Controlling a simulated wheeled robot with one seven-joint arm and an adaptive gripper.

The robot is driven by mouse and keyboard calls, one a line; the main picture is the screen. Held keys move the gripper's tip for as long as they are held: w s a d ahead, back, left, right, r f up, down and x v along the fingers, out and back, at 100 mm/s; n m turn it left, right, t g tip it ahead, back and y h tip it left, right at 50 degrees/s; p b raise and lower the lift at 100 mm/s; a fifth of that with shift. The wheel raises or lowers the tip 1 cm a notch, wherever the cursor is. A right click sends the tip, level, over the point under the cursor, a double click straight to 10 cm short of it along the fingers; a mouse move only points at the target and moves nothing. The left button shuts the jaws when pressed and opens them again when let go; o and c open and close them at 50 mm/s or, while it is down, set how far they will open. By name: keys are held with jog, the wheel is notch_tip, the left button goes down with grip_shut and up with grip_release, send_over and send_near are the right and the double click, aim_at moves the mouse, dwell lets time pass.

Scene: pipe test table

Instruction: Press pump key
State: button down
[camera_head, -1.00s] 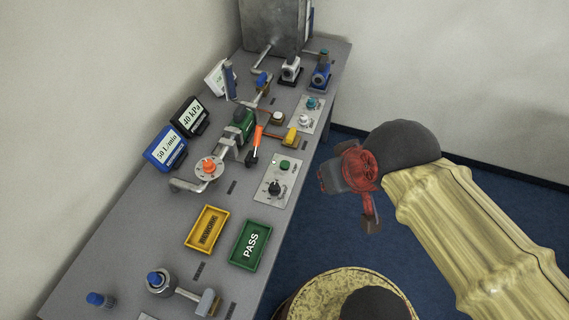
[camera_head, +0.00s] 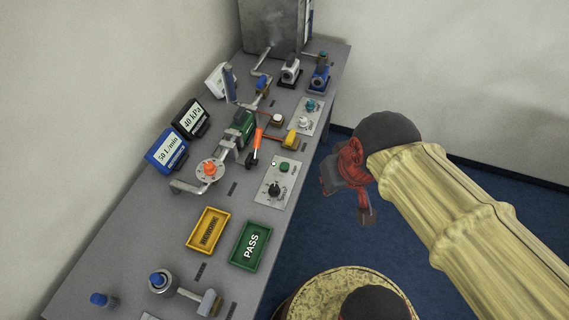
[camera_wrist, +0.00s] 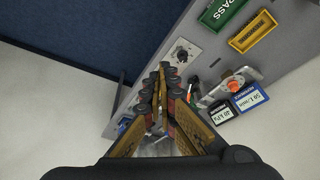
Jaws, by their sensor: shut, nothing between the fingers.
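A grey panel (camera_head: 285,196) near the table's right edge carries a green key (camera_head: 284,167), a small white lamp or button beside it and a black knob (camera_head: 273,190). A second panel (camera_head: 318,105) farther back has a teal button (camera_head: 310,105) and a pale knob (camera_head: 304,121). I cannot read which key is the pump's. My gripper (camera_head: 362,213) hangs off the table's right side, apart from both panels. In the wrist view its fingers (camera_wrist: 163,70) converge, shut and empty, and the black knob (camera_wrist: 181,54) shows beyond them.
Orange (camera_head: 208,230) and green PASS (camera_head: 250,245) trays lie in front of the panel. Two displays (camera_head: 166,149) (camera_head: 190,118), a green pump body (camera_head: 241,124) and an orange-handled valve (camera_head: 257,139) stand left of it. Blue floor separates my arm from the table.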

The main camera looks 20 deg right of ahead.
jog(key=w+d+f+n+h+p, duration=0.1)
jog(key=w+d+f+n+p, duration=0.25)
jog(key=w+d+f, duration=0.5)
jog(key=w+d+f+n+h+p, duration=0.1)
jog(key=w+d+f+n+p, duration=0.3)
jog(key=w+f, duration=0.65)
jog(key=w+a+f+n+y, duration=0.2)
jog(key=w+a+f+n, duration=0.1)
jog(key=w+f, duration=0.15)
jog(key=w+a+r+n+t+y, duration=0.1)
jog(key=w+a+r+n+y, duration=0.1)
jog(key=a, duration=0.3)
jog(key=w+a+r+n+t+y, duration=0.1)
jog(key=w+a+n+t+y, duration=0.1)
jog(key=a, duration=0.4)
jog(key=shift+w+a+r+n+y, duration=0.15)
jog(key=shift+w+r+n+y, duration=0.25)
jog(key=shift+w+n+y, duration=0.6)
jog(key=shift+s+f, duration=0.15)
jog(key=shift+s, duration=0.05)
jog(key=b, duration=0.8)
send_over(284, 167)
notch_tip(284, 167, down, 8)
jog(key=shift+r, duration=0.15)
jog(key=shift+f, duration=0.4)
